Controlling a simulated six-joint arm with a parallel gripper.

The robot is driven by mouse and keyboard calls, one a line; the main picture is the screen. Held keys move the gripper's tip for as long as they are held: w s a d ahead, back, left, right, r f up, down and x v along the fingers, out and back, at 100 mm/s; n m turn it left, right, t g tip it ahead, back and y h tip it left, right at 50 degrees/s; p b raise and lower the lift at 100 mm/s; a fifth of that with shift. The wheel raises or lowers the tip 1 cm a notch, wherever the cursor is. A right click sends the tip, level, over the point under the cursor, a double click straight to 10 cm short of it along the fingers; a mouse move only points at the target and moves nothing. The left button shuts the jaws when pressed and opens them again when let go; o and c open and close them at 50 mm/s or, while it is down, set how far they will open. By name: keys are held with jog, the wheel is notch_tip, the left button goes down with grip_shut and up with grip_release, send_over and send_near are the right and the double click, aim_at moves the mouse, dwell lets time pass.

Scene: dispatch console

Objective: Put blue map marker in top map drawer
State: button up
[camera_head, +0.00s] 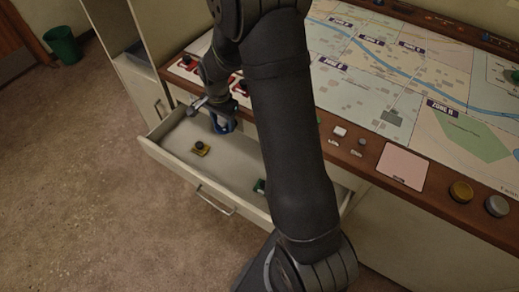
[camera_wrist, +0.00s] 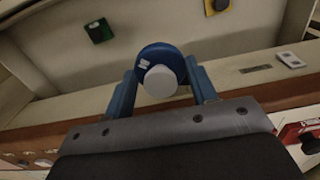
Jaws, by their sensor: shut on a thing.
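The blue map marker (camera_wrist: 160,58), a round blue piece with a pale grey knob, is held between the two blue fingers of my gripper (camera_wrist: 160,85). In the head view my gripper (camera_head: 222,122) is over the back part of the open top map drawer (camera_head: 236,158), near the console's edge. My arm hides part of the drawer. I cannot tell whether the marker touches the drawer floor. A yellow marker (camera_head: 200,148) and a green marker (camera_head: 260,186) lie inside the drawer; both also show in the wrist view.
The console's map surface (camera_head: 400,70) lies to the right, with a wooden edge, white switches (camera_head: 340,131) and round knobs (camera_head: 460,191). Red-and-white panels sit behind my gripper. A green bin (camera_head: 62,44) stands far left on open floor.

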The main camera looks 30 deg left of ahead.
aim_at(231, 164)
notch_tip(231, 164, down, 24)
jog(key=shift+r, duration=0.1)
dwell(0.5)
jog(key=o, duration=1.1)
jog(key=shift+c, duration=0.2)
notch_tip(231, 164, up, 12)
notch_tip(231, 164, down, 12)
jog(key=shift+f, duration=0.2)
jog(key=shift+r, duration=0.2)
dwell(0.5)
